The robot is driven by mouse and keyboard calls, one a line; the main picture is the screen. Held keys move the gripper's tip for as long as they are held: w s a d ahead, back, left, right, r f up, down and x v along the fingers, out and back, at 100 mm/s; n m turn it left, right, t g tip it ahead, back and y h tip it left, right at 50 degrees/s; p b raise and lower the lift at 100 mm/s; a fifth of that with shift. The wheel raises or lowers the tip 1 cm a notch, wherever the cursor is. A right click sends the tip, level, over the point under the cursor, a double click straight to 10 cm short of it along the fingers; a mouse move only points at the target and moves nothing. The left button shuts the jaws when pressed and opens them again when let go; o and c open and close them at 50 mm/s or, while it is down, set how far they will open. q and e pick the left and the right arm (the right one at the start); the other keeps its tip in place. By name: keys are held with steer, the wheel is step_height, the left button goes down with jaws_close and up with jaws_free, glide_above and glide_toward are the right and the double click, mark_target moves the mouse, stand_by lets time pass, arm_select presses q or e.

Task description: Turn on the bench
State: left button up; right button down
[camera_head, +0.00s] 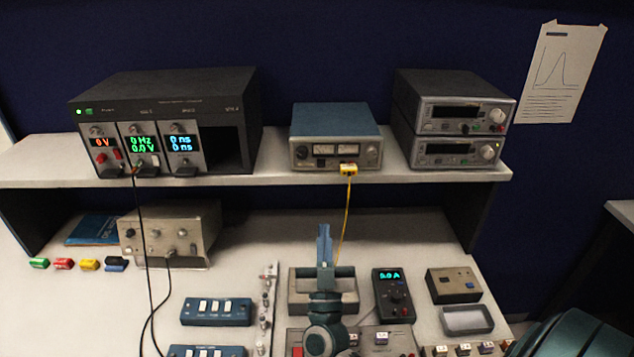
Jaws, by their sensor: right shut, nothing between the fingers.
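The bench (80,315) is a pale worktop with a raised shelf (270,176) along its back. On the shelf, a dark modular rack (165,85) at left has lit red, green and blue readouts. A blue-topped meter unit (336,135) stands in the middle with a yellow plug in its front. Two stacked grey instruments (452,120) at right have dark displays. Blue switch boxes (216,311) with white rockers lie on the worktop. My right gripper (324,235) is shut and empty, pointing away over a grey tray-like box (302,290), partly hiding it. My left gripper is out of view.
A handheld meter (393,295) with a lit display, a small brown box (453,285) and an open grey tray (467,320) lie right of my gripper. A beige instrument (170,233) with black cables stands left. Coloured clips (63,263) lie at far left. A yellow cable (346,215) hangs behind my gripper.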

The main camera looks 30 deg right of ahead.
mark_target(321, 162)
steer(key=p+x, duration=0.2)
steer(key=x, duration=0.2)
steer(key=f+p+x, duration=0.1)
steer(key=p+x, duration=0.2)
steer(key=x, duration=0.1)
steer(key=w+p+x, duration=0.1)
steer(key=p+x, duration=0.1)
steer(key=x, duration=0.2)
steer(key=shift+d+f, duration=0.2)
steer(key=shift+d, duration=0.1)
steer(key=shift+w+d+f+p, duration=0.25)
steer(key=shift+w+d+p, duration=0.15)
steer(key=shift+w, duration=0.2)
steer(key=shift+a, duration=0.1)
